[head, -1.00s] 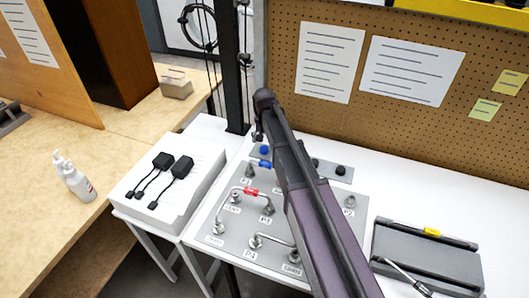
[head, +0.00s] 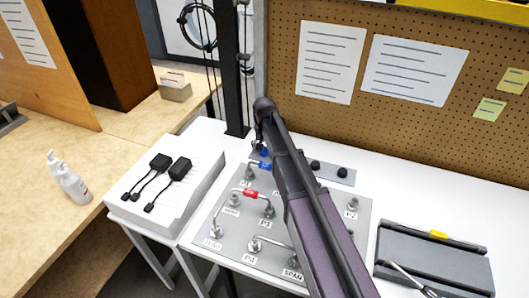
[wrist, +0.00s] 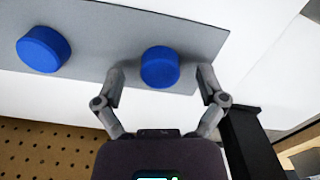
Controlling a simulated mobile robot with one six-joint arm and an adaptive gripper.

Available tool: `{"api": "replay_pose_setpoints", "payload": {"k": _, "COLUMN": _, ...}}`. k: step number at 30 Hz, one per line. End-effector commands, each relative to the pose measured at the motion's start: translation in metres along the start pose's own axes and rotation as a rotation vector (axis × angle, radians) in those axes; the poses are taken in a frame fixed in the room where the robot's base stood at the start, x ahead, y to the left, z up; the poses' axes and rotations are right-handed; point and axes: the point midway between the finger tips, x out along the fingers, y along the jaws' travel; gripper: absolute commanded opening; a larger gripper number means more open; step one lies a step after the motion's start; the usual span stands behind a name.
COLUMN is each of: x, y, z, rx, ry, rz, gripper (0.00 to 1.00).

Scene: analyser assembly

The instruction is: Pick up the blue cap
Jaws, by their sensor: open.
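Two round blue caps sit on a grey strip in the wrist view. One blue cap (wrist: 160,66) is between the spread fingers of my gripper (wrist: 161,72), with a gap on both sides. The other blue cap (wrist: 43,48) is to the left, outside the fingers. In the head view my gripper (head: 259,143) is low over the left end of the grey strip (head: 292,162), partly hidden by my arm. One blue cap (head: 264,152) shows there right by the fingers; the other cannot be made out. My gripper is open and empty.
Two black caps (head: 328,169) sit further right on the strip. In front is a grey panel (head: 215,229) with metal tubes, a red collar and a blue collar. A dark post (head: 236,70) stands close behind. A grey tool tray (head: 435,260) lies at the right.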

Motion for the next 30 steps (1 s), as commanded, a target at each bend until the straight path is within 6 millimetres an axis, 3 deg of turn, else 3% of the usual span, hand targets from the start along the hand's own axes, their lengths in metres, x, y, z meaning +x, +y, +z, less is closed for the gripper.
{"api": "replay_pose_setpoints", "payload": {"k": 4, "x": 0.0000, "y": 0.0001, "z": 0.0000, "rx": 0.000, "ry": 0.000, "rz": 0.000, "gripper": 0.91}}
{"api": "replay_pose_setpoints", "payload": {"k": 9, "x": 0.0000, "y": 0.0001, "z": 0.0000, "rx": 0.000, "ry": 0.000, "rz": 0.000, "gripper": 0.50}}
{"api": "replay_pose_setpoints", "payload": {"k": 12, "x": 0.0000, "y": 0.0002, "z": -0.0001, "rx": 0.000, "ry": 0.000, "rz": 0.000, "gripper": 0.32}}
{"api": "replay_pose_setpoints", "payload": {"k": 30, "x": -0.0047, "y": 0.0005, "z": -0.0001, "rx": 0.001, "ry": 0.000, "rz": 0.000, "gripper": 0.31}}
